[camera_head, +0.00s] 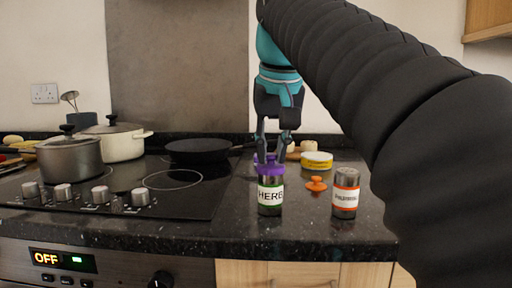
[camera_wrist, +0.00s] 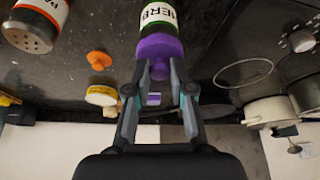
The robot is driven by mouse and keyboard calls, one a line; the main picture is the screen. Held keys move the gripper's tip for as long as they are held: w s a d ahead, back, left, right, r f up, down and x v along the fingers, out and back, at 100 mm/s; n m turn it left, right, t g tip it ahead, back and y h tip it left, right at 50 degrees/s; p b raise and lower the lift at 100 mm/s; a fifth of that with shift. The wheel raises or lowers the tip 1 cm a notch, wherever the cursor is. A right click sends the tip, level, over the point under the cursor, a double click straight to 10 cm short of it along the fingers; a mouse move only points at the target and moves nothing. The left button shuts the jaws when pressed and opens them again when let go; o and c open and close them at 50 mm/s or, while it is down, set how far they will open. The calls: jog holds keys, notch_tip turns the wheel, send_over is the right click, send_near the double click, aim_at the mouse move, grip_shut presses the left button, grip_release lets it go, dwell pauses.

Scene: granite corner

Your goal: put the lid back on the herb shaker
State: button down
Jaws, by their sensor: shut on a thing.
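The herb shaker (camera_head: 270,197), with a white HERB label and green band, stands upright on the dark counter; it also shows in the wrist view (camera_wrist: 158,17). A purple lid (camera_head: 269,171) sits at the top of the herb shaker, and I cannot tell whether it is fully seated. My gripper (camera_head: 271,158) points down from above and is shut on the purple lid, which shows between the fingertips in the wrist view (camera_wrist: 159,48). An orange lid (camera_head: 316,184) lies on the counter to the right of the herb shaker.
A second shaker (camera_head: 345,196) with an orange-banded label and bare holed top stands at the right. A yellow-and-white tin (camera_head: 317,160) is behind. A hob (camera_head: 120,190) with a grey pot (camera_head: 70,158), a cream pot (camera_head: 118,145) and a black pan (camera_head: 198,151) is left.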

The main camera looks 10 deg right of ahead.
dwell(0.4)
jog(key=c, duration=0.9)
grip_release()
jog(key=o, duration=0.5)
jog(key=shift+c, duration=0.2)
jog(key=shift+r+p, duration=1.2)
jog(key=shift+r, duration=2.25)
